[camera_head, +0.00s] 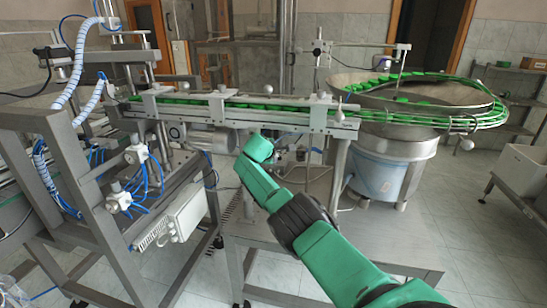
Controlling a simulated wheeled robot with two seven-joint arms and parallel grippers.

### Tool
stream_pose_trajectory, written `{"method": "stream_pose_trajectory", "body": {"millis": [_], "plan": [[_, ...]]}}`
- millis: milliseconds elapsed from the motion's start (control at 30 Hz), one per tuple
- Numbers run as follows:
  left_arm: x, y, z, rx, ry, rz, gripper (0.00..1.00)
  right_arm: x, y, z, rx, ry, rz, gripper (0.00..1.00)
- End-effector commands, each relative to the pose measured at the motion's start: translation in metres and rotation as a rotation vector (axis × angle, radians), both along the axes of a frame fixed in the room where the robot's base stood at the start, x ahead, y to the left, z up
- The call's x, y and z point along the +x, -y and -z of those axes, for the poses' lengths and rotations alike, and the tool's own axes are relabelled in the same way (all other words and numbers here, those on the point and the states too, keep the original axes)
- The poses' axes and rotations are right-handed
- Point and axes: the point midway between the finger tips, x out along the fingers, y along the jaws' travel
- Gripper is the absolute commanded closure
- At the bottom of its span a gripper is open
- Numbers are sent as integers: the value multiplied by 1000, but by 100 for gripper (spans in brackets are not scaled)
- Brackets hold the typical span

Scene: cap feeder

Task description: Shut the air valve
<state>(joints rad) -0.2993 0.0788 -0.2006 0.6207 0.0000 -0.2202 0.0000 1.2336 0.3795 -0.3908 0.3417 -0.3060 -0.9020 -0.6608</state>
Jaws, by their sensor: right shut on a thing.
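My right arm, green with a dark joint, reaches in from the bottom right. My right gripper (260,148) is at its far end, just below the conveyor, in front of the frame between the two machines. Its jaws face away from me and are hidden by its own body. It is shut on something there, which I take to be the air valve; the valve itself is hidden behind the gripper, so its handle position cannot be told. My left gripper is not in view.
The conveyor (230,112) carries green caps above the gripper. The round bowl feeder (410,100) stands right, with caps inside. Left stand the capping machine's metal frame (75,165), blue hoses and a white box (182,213). A steel table (390,240) lies below my arm.

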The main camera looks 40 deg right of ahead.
Motion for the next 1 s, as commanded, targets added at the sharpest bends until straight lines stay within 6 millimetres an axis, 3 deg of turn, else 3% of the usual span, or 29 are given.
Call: {"method": "stream_pose_trajectory", "body": {"millis": [200,233,300,667,1000], "plan": [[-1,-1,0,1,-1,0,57,-1,2,-2,-5,-1,3,100],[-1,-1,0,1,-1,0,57,-1,2,-2,-5,-1,3,54],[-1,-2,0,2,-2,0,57,-1,2,-2,-5,-1,2,31],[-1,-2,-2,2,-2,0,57,0,-1,-2,-2,1,-1,31],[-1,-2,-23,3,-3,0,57,-11,-18,-17,-3,-1,-4,31]]}}
